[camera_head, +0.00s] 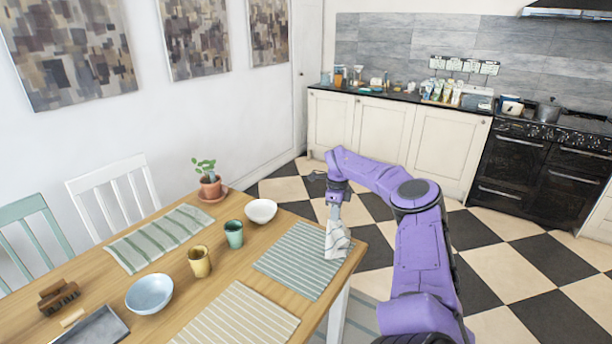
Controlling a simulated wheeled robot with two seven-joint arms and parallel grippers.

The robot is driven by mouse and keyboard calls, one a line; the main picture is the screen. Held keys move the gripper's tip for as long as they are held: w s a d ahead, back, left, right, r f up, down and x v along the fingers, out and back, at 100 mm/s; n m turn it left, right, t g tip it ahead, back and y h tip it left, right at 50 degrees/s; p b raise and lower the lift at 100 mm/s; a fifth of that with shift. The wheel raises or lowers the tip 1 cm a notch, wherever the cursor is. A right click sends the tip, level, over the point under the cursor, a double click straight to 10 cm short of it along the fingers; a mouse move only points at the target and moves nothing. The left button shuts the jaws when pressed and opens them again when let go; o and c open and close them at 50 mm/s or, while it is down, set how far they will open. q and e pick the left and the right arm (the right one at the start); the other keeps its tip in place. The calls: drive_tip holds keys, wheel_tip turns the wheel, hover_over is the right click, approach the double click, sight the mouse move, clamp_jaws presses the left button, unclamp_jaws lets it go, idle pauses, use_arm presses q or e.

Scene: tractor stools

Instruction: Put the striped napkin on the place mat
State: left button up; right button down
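The striped napkin (338,238), white and grey, hangs in folds from my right gripper (335,204), which points down and is shut on its top. The napkin is at the right edge of a grey-blue striped place mat (290,262) on the wooden table. Its lower end overlaps the mat's right end in the picture; I cannot tell whether it touches. Two more striped mats lie on the table: a green one (158,238) at the back left and a beige one (240,318) in front. My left gripper is out of view.
On the table (205,290) stand a white bowl (261,211), a teal cup (234,234), a yellow cup (199,262), a blue bowl (149,294) and a potted plant (210,188). Chairs (112,196) line the far side. Checkered floor lies to the right.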

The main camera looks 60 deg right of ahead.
drive_tip(key=w+a+f+b, duration=0.2)
drive_tip(key=w+a+f, duration=0.1)
drive_tip(key=w+f, duration=0.1)
drive_tip(key=w+a+f+b, duration=0.3)
drive_tip(key=w+a+f, duration=0.1)
drive_tip(key=w, duration=0.2)
drive_tip(key=w+a+f+b, duration=0.2)
drive_tip(key=w+a+f, duration=0.2)
drive_tip(key=w+f, duration=0.1)
drive_tip(key=shift+w+a+b, duration=0.15)
drive_tip(key=shift+b, duration=0.25)
drive_tip(key=shift+w+a+f, duration=0.2)
drive_tip(key=shift+w+a, duration=0.05)
drive_tip(key=shift+w, duration=0.1)
drive_tip(key=shift+r, duration=0.1)
drive_tip(key=c, duration=0.9)
unclamp_jaws()
